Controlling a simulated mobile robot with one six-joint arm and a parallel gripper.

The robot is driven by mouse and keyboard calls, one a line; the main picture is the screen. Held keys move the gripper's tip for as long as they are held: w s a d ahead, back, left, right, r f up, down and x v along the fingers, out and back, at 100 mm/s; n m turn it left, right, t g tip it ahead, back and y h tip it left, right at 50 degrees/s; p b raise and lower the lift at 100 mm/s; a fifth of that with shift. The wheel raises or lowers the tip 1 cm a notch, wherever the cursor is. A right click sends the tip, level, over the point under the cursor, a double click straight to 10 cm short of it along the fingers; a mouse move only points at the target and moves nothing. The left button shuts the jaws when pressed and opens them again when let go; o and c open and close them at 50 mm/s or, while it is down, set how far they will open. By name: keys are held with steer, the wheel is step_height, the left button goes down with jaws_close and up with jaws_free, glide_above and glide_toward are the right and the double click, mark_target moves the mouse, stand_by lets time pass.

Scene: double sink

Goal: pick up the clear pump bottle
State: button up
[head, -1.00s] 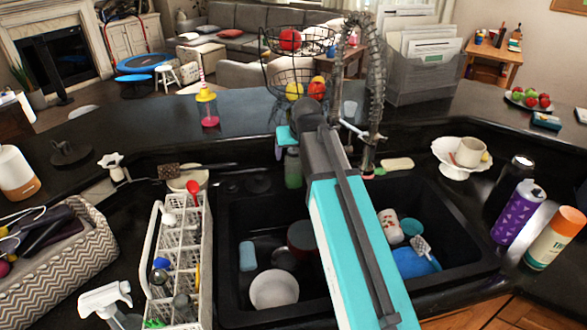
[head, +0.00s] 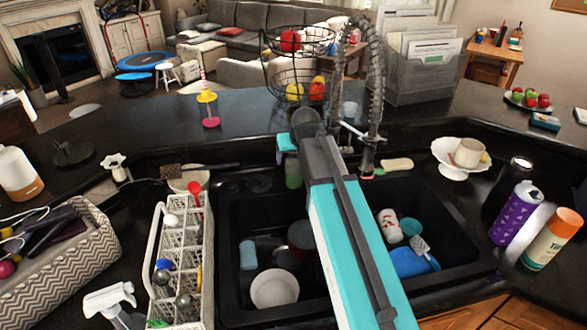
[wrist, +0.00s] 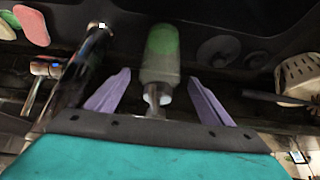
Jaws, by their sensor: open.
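The clear pump bottle (wrist: 160,58) has green liquid in it and shows in the wrist view with its pump end toward me. My gripper (wrist: 159,77) is open, with one purple finger on each side of the bottle's pump and lower picture end. Gaps show between both fingers and the bottle, and I see no contact.
The black double sink (head: 232,225) holds a white bowl (head: 274,288), a blue sponge (head: 248,254) and other dishes. The coiled faucet (head: 372,95) stands just right of my wrist. A white dish rack (head: 160,245) is left of the sink. A wire fruit basket (head: 298,75) stands behind.

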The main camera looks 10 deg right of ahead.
steer(key=shift+p+x, duration=0.55)
steer(key=shift+x, duration=1)
steer(key=c, duration=1.4)
